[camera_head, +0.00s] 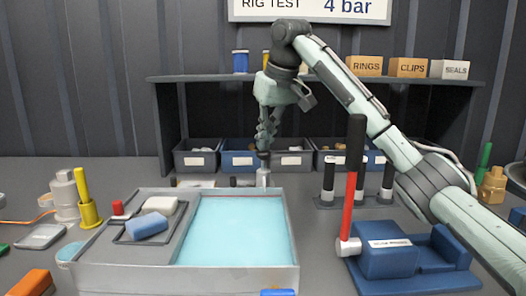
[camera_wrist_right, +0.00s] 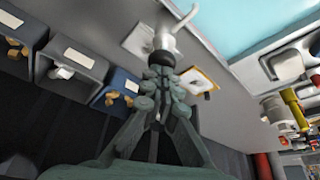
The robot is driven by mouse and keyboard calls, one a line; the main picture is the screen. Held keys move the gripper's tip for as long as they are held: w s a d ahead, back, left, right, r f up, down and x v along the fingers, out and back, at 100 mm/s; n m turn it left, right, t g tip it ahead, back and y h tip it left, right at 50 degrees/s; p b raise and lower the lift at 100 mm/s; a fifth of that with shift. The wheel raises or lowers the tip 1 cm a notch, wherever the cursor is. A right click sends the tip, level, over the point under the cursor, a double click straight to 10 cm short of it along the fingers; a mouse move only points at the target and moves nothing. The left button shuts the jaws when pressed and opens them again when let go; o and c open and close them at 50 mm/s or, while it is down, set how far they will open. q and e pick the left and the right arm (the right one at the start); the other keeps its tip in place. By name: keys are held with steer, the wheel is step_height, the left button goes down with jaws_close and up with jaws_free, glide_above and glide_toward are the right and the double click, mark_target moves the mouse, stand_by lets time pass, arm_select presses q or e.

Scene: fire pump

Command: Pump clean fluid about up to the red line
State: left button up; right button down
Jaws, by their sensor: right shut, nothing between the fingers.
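A grey tank (camera_head: 287,222) in the middle of the bench holds light-blue fluid (camera_head: 232,235). A thin red line (camera_head: 243,196) runs along its back wall, close to the fluid's far edge. A pale upright tap or spout (camera_head: 263,178) stands behind the tank; it also shows in the right wrist view (camera_wrist_right: 163,42), with a white curved end. My right gripper (camera_head: 264,148) is shut and empty, pointing down just above the spout; I cannot tell whether they touch. My left gripper is out of view.
A tray in the tank's left side holds a blue sponge (camera_head: 147,226). Several labelled bins (camera_head: 196,160) stand behind, under a shelf (camera_head: 330,78) with boxes. A yellow holder (camera_head: 88,213) stands at left. My right arm passes above the pump.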

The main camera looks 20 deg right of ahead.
steer(key=shift+f+b, duration=0.35)
steer(key=shift+f, duration=1)
steer(key=shift+r, duration=0.15)
steer(key=shift+r+p, duration=0.45)
steer(key=shift+r, duration=0.95)
step_height(320, 180, up, 7)
